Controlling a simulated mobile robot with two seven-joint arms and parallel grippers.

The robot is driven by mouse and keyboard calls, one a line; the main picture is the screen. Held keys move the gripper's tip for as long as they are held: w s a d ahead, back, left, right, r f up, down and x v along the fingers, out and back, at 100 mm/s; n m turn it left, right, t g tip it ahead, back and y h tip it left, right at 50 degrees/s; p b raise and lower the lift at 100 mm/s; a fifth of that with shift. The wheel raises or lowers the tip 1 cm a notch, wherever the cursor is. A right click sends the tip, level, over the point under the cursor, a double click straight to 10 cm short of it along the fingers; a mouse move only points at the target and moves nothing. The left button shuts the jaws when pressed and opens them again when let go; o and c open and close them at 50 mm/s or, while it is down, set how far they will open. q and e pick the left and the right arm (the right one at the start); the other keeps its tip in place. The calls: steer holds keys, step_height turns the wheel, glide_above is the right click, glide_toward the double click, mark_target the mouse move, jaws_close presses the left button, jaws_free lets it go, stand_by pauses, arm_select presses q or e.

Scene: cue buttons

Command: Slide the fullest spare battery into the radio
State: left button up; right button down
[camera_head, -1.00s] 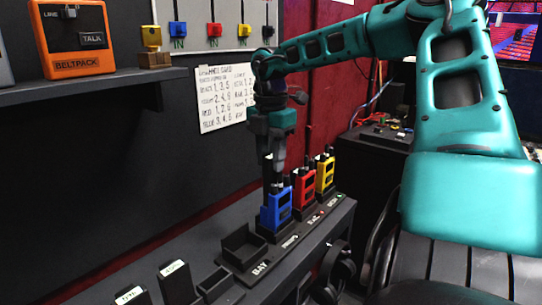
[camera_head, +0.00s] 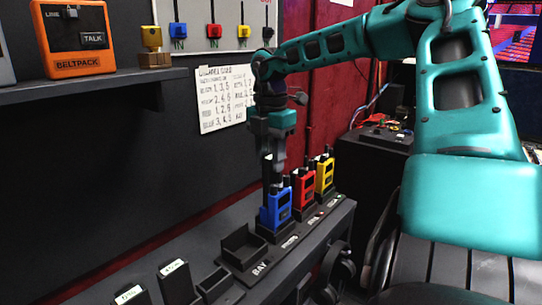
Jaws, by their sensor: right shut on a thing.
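My right gripper (camera_head: 274,176) reaches down from above onto the blue radio (camera_head: 276,208) and is shut on it near its top. The radio stands upright in a black rack, next to the empty bay (camera_head: 243,247). A red radio (camera_head: 303,189) and a yellow radio (camera_head: 325,174) stand behind it in the same rack. Two dark batteries with white labels, one (camera_head: 177,285) and another (camera_head: 131,296), stand at the bottom left; I cannot read their charge. My left gripper is not in view.
A small dark open holder (camera_head: 215,285) sits between the batteries and the rack. An orange beltpack (camera_head: 75,40) is on the upper shelf (camera_head: 95,90). A handwritten sheet (camera_head: 226,98) hangs on the wall. A headset (camera_head: 335,270) hangs at the desk's front edge.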

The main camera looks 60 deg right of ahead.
steer(key=shift+s+a+f, duration=0.15)
steer(key=shift+s+f, duration=0.1)
steer(key=shift+f, duration=0.45)
steer(key=c, duration=0.7)
jaws_free()
steer(key=r+p, duration=0.1)
steer(key=r, duration=1.3)
steer(key=shift+w+r, duration=0.2)
